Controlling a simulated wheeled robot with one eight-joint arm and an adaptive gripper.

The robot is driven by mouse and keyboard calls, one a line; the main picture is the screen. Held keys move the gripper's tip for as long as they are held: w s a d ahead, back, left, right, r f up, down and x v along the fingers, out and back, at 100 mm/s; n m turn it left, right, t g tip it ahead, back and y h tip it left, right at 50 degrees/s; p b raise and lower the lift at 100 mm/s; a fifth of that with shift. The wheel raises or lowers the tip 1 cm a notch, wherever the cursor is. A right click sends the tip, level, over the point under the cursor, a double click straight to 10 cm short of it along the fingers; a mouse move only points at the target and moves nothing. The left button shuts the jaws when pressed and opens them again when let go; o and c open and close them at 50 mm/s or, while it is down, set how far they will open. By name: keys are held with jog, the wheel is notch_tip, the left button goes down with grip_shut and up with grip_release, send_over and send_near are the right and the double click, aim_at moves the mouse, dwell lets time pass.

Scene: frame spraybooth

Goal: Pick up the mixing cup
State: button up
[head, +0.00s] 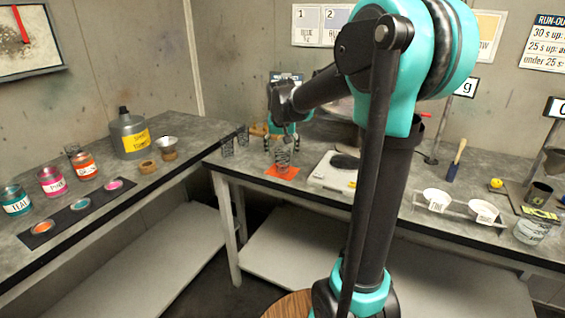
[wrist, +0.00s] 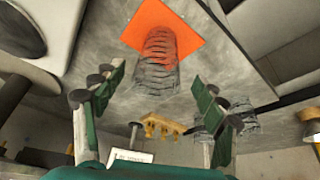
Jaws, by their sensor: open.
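A clear cup with dark ring markings (head: 282,157), which looks like the mixing cup, stands on an orange square mat (head: 270,172) at the left end of the right-hand bench. In the wrist view the cup (wrist: 157,70) appears upside down, with the orange mat (wrist: 185,28) around its base. My gripper (wrist: 157,98) is open, with a green-padded finger at each side of the picture. The cup shows beyond the fingertips and between their lines, with nothing held. In the head view my gripper is small and partly hidden by my arm.
A white scale (head: 333,178) stands just right of the mat. More clear cups (head: 229,146) stand to the left, near a yellow-brown object (wrist: 163,126). Labelled white cups (head: 437,200) sit in a rack at right. Paint tins (head: 51,181) and a grey can (head: 129,134) occupy the left bench.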

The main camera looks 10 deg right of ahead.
jog(key=shift+d+x, duration=0.2)
jog(key=shift+x, duration=1.6)
jog(key=shift+w, duration=0.15)
jog(key=c, duration=1)
